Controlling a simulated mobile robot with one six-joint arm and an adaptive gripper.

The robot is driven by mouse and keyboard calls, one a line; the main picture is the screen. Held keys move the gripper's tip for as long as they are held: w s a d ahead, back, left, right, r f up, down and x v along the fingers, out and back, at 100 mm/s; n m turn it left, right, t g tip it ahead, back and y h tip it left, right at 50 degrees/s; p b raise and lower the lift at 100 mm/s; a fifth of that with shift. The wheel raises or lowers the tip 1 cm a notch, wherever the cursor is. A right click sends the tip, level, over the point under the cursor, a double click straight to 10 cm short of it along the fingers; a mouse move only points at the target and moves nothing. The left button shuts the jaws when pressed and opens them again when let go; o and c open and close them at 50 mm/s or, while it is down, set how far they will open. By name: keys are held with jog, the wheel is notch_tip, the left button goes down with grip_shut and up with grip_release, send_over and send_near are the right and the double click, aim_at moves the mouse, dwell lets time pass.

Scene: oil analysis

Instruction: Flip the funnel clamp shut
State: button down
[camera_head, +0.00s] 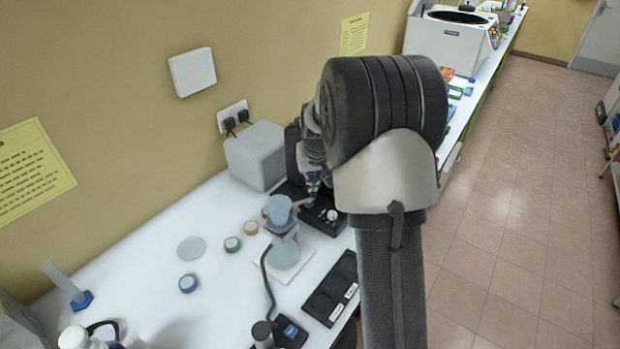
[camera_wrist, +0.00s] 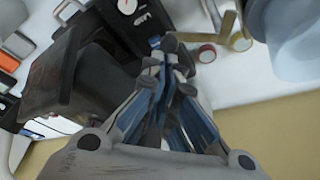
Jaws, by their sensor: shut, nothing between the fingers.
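A blue-grey funnel (camera_head: 279,211) stands upright on a glass vessel (camera_head: 284,254) on the bench in the head view. The clamp at its joint is too small to make out, and I cannot tell whether it is open or shut. My gripper (camera_head: 313,190) is just right of the funnel's upper part, apart from it in the picture and partly hidden by my arm. In the wrist view my gripper (camera_wrist: 168,55) has its fingertips together, with nothing between them. A large pale blue-grey rounded body (camera_wrist: 290,42) at the upper right may be the funnel.
A black device with a white gauge (camera_head: 331,214) is close below my gripper. A grey box (camera_head: 256,155) stands by the wall. A black tray (camera_head: 330,290) lies near the front edge.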

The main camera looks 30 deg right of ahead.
jog(key=s+m+b, duration=0.1)
jog(key=m, duration=0.2)
jog(key=s+m+g+h+b, duration=0.1)
jog(key=s+m+b, duration=0.1)
jog(key=m, duration=0.1)
jog(key=s+a+m+g+h+b, duration=0.1)
jog(key=s+m+b, duration=0.1)
jog(key=m, duration=0.1)
jog(key=shift+s+m, duration=0.2)
jog(key=shift+m, duration=0.1)
jog(key=shift+w+a, duration=0.15)
jog(key=shift+w+a, duration=0.3)
jog(key=shift+w, duration=0.3)
jog(key=shift+r, duration=0.1)
jog(key=v, duration=1.1)
jog(key=shift+a+r, duration=0.35)
jog(key=shift+w, duration=0.1)
